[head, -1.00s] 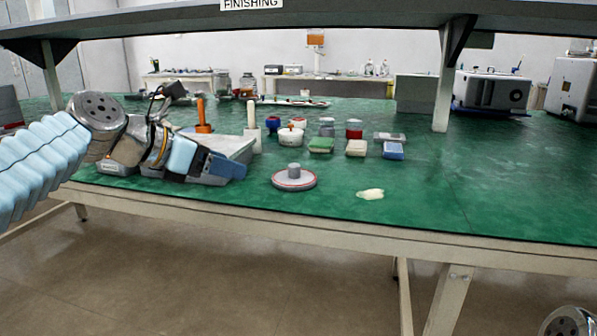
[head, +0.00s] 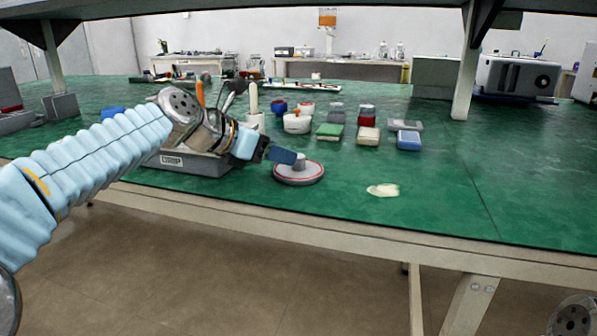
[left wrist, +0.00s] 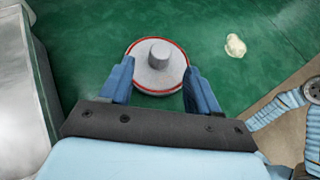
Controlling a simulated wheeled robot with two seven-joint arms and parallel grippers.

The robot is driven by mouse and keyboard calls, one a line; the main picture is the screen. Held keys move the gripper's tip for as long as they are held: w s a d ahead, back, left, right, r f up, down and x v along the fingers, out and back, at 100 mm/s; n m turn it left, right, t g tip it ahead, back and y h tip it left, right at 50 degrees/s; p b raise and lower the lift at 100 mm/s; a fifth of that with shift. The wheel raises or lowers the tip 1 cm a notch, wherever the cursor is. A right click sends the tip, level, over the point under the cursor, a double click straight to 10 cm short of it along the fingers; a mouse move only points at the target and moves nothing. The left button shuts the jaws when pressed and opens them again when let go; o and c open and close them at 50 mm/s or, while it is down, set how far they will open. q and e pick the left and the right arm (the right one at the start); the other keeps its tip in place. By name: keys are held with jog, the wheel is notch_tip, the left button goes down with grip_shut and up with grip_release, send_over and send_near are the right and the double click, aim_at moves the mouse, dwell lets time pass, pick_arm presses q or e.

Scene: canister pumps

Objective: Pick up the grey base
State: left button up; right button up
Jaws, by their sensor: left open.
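The grey base (head: 299,177) is a round grey disc with a red ring near its rim and a short knob in the middle. It lies flat on the green table near the front edge. My left gripper (head: 284,156) is open, at the base's left side and above it in the head view. In the left wrist view the base (left wrist: 158,66) shows just beyond and between the two blue fingertips (left wrist: 160,75), with its knob upright. Nothing is held, and I cannot tell whether a finger touches the base. My right gripper is not in view.
A grey tray (head: 190,164) stands just left of the base, under my left arm. A pale spill (head: 383,190) lies to the right. Behind are a white-topped round tub (head: 297,124), a green block (head: 330,131) and a blue block (head: 409,140). The table's right side is clear.

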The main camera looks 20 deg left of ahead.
aim_at(291, 171)
pick_arm(q)
jog(key=x, duration=0.4)
jog(key=shift+w+d+r, duration=0.15)
jog(key=shift+w+d, duration=0.05)
jog(key=shift+w, duration=0.1)
grip_shut()
